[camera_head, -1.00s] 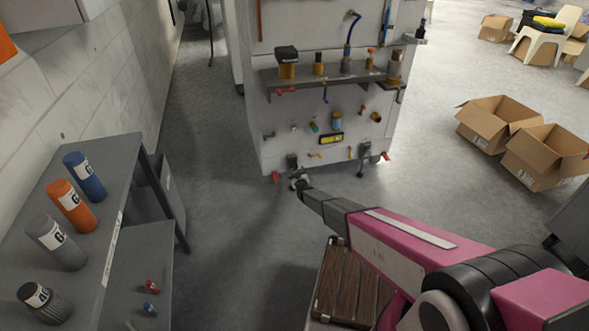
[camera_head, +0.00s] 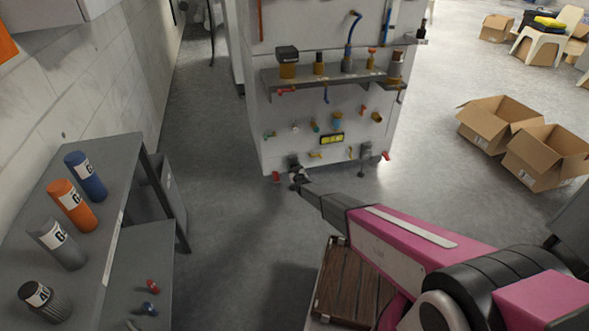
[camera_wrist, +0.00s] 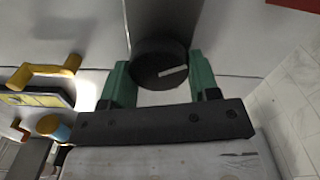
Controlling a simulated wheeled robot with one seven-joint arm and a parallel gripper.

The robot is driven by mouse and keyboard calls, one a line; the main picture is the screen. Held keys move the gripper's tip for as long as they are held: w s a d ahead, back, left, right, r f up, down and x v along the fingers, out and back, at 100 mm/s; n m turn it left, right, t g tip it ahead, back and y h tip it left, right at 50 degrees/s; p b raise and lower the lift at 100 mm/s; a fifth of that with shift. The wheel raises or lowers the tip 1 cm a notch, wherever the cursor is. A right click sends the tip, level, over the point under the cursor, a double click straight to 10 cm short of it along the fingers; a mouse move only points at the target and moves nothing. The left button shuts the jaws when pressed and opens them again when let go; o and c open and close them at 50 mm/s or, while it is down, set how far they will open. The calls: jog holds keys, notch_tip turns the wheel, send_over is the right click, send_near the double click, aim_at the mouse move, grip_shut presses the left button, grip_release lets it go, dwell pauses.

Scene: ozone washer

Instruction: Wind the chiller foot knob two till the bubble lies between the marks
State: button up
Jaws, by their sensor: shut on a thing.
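The chiller (camera_head: 325,105) is the pale cabinet at the middle back. In the wrist view, a dark round knob (camera_wrist: 155,61) with a white pointer line sits between the green fingers of my gripper (camera_wrist: 161,76). My gripper is shut on this knob. In the head view, my gripper (camera_head: 298,179) is at the cabinet's lower left corner, and it hides most of the knob there. A yellow level (camera_head: 331,139) is on the cabinet's lower front. It also shows at the left of the wrist view (camera_wrist: 40,98), where I cannot make out its bubble or marks.
Several small valves and handles stick out around the level, below a shelf (camera_head: 330,77) of fittings. A grey table (camera_head: 118,170) with bottles stands left. Open cardboard boxes (camera_head: 545,155) lie right.

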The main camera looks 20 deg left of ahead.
jog(key=shift+m, duration=0.3)
jog(key=m, duration=1.1)
jog(key=f+m, duration=0.1)
jog(key=m, duration=2.2)
jog(key=shift+d+f+m, duration=0.15)
jog(key=shift+m, duration=0.55)
jog(key=o, duration=0.9)
